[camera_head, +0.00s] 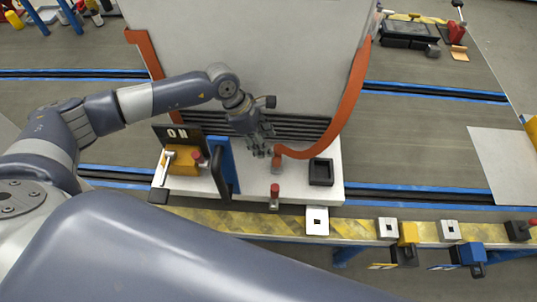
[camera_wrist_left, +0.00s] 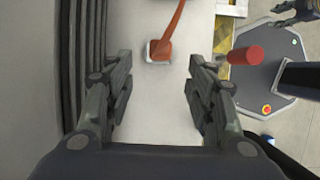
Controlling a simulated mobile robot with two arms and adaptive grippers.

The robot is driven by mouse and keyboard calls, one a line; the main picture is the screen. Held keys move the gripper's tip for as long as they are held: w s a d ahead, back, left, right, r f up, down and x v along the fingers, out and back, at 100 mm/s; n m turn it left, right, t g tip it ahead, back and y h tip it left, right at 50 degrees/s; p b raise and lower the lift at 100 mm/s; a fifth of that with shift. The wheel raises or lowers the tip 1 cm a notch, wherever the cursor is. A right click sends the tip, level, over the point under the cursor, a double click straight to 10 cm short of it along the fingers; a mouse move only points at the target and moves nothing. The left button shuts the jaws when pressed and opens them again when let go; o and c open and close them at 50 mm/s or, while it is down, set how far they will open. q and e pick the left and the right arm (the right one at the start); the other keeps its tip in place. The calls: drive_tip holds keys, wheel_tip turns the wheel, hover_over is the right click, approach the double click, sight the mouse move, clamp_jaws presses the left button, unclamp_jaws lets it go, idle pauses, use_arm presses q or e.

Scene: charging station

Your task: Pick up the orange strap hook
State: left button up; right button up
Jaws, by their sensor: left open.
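The orange strap (camera_head: 352,100) hangs in a curve down the right side of the big grey panel. Its hook end (camera_head: 277,158) is low, just right of my left gripper (camera_head: 261,150). In the left wrist view the strap runs in from the top, and its block-like hook end (camera_wrist_left: 159,51) lies ahead of the open fingers of my left gripper (camera_wrist_left: 160,68), roughly centred between them. Nothing is held. A dark gripper-like part, possibly my right one, shows at the upper right edge of the left wrist view; its jaws are unclear.
A red knob (camera_head: 275,190) stands in front of the hook; it also shows in the left wrist view (camera_wrist_left: 246,55). A black square socket (camera_head: 321,172) is to the right. A blue bracket (camera_head: 220,166) and yellow block (camera_head: 182,160) stand left. Dark slats (camera_head: 300,127) lie behind.

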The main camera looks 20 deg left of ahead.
sight(277, 157)
use_arm(q)
drive_tip(key=d+f+b, duration=0.1)
drive_tip(key=f, duration=0.1)
drive_tip(key=d+f+b, duration=0.1)
drive_tip(key=shift+w+d+f, duration=0.1)
drive_tip(key=shift+d+f, duration=0.25)
drive_tip(key=shift+w+f, duration=0.1)
drive_tip(key=shift+f, duration=0.2)
use_arm(e)
drive_tip(key=s+d+f+g+h, duration=0.1)
drive_tip(key=s+d+f, duration=0.35)
drive_tip(key=d, duration=0.35)
use_arm(q)
wheel_tip(277, 157, down, 2)
drive_tip(key=shift+w+d+f+b, duration=0.1)
drive_tip(key=shift+d+f+b, duration=0.05)
drive_tip(key=shift+b, duration=0.9)
drive_tip(key=shift+b+x, duration=0.75)
drive_tip(key=shift+x, duration=0.35)
drive_tip(key=shift+w+f, duration=0.2)
drive_tip(key=shift+f, duration=0.05)
drive_tip(key=shift+r, duration=0.1)
drive_tip(key=shift+c, duration=1.3)
clamp_jaws()
use_arm(e)
drive_tip(key=a+f, duration=0.1)
drive_tip(key=w+a+f, duration=0.1)
drive_tip(key=shift+w+a, duration=0.1)
drive_tip(key=shift+a, duration=0.25)
